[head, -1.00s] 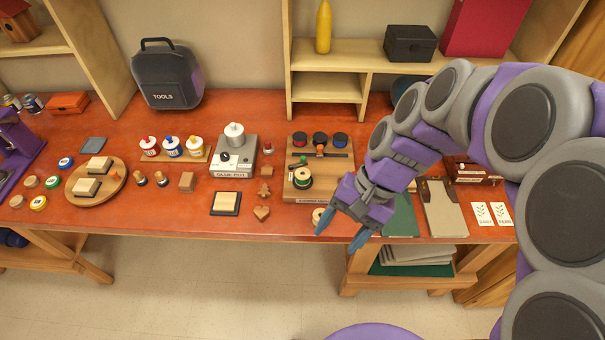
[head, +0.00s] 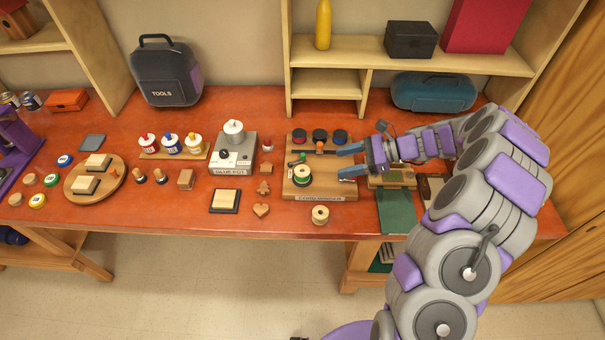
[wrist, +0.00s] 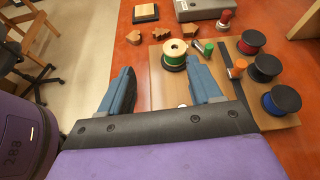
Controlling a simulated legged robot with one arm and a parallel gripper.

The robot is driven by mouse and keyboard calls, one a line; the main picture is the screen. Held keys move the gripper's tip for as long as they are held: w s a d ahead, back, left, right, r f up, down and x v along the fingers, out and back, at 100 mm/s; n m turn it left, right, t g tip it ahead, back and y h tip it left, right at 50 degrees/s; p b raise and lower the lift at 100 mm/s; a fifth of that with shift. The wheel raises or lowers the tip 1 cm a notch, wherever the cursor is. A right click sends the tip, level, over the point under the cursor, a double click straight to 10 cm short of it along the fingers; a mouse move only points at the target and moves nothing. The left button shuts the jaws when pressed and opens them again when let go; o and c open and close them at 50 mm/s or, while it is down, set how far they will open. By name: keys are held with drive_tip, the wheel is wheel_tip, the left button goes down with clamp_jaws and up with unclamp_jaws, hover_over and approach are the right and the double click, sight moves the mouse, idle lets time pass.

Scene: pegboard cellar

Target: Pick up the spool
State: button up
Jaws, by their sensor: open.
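A small bare wooden spool (head: 320,215) stands near the table's front edge, in front of the cord winder board. I cannot make it out in the wrist view. Red (head: 299,137), black (head: 320,138) and blue (head: 339,137) spools stand along the board's back. My gripper (head: 346,161) is open and empty over the board's right side, fingers pointing left. In the wrist view its fingers (wrist: 158,70) are wide apart.
A glue pot unit (head: 234,152), a wooden heart (head: 261,210) and a stamp pad (head: 225,200) lie left of the board. A green mat (head: 397,212) lies to its right. The front strip around the bare spool is mostly clear.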

sight(300, 171)
drive_tip(key=shift+w+d+f+m+t, duration=0.25)
drive_tip(key=shift+w+d+f+m, duration=0.2)
drive_tip(key=shift+f, duration=0.2)
drive_tip(key=shift+w+d+f+m+t, duration=0.25)
drive_tip(key=shift+w+d+f+m, duration=0.15)
drive_tip(key=shift+d+f, duration=0.15)
drive_tip(key=b+x, duration=0.3)
drive_tip(key=x, duration=1.4)
drive_tip(key=shift+a, duration=0.35)
drive_tip(key=shift+r, duration=0.1)
drive_tip(key=shift+c, duration=0.5)
drive_tip(key=shift+d, duration=0.1)
drive_tip(key=c, duration=0.7)
